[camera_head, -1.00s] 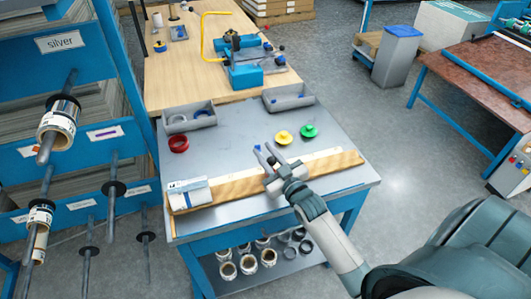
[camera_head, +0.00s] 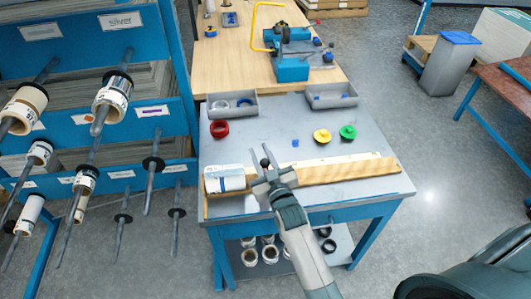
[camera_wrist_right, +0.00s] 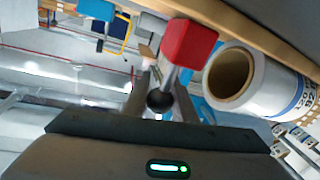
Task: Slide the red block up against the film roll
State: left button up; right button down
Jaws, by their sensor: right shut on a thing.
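The film roll (camera_head: 226,181), white with a printed label, lies at the left end of a long wooden board on the metal table. In the right wrist view, the roll (camera_wrist_right: 282,88) shows its brown hollow core. The red block (camera_wrist_right: 188,42) is just left of the roll's open end there; I cannot tell whether they touch. The block has a grey rod with a black knob (camera_wrist_right: 160,100). My right gripper (camera_head: 261,159) is shut on this rod and knob, just right of the roll. The block is hidden in the head view. My left gripper is not in view.
The wooden board (camera_head: 345,172) stretches right of my right gripper. A red ring (camera_head: 219,129), a yellow piece (camera_head: 322,136) and a green piece (camera_head: 348,132) lie behind it. Two grey bins (camera_head: 332,96) stand at the table's back. A rack with rolls on rods stands left.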

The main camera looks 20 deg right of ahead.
jog(key=c, duration=1.5)
grip_release()
jog(key=shift+o, duration=0.2)
jog(key=s+b, duration=0.1)
jog(key=s, duration=0.3)
jog(key=s+b, duration=0.1)
jog(key=s, duration=0.4)
jog(key=s+b, duration=0.1)
jog(key=s, duration=0.3)
jog(key=shift+s+a+f, duration=0.15)
jog(key=shift+s+a, duration=0.05)
jog(key=shift+a, duration=0.05)
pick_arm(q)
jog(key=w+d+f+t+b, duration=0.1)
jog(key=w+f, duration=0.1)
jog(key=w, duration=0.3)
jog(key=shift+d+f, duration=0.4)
pick_arm(e)
jog(key=s, duration=0.4)
jog(key=shift+a+r, duration=0.1)
jog(key=shift+r, duration=0.1)
